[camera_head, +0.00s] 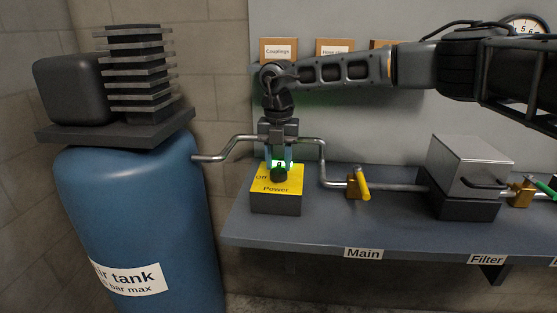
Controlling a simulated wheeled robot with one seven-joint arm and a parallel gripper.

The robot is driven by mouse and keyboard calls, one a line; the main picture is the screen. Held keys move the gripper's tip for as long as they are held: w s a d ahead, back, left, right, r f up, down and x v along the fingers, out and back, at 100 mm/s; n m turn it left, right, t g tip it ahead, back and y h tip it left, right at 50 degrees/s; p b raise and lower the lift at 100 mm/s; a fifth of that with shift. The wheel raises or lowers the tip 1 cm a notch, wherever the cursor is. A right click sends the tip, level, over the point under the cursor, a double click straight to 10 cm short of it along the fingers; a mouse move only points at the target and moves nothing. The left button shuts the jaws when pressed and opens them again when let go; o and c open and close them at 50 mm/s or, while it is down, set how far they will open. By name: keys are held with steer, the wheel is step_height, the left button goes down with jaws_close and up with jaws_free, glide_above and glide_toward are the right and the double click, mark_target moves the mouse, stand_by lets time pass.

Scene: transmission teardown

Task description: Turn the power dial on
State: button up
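The power box (276,204) stands on the left end of the shelf. It has a yellow top marked "Off" and "Power". A dark round dial (278,174) sits in the middle of the yellow top. My gripper (279,166) points straight down at the dial from above, with its fingertips at or just behind the knob. The fingers and glow hide part of the top face, and I cannot tell whether the fingers grip the dial.
A bent metal pipe (323,165) runs behind the power box to a yellow-handled valve (358,184) and a grey filter box (468,167) on the shelf (320,233). A blue air tank (135,220) with a finned compressor stands at left.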

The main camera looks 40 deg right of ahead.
mark_target(279, 166)
step_height(279, 166, up, 8)
steer(key=shift+f+b, duration=0.1)
steer(key=shift+b, duration=0.25)
stand_by(0.7)
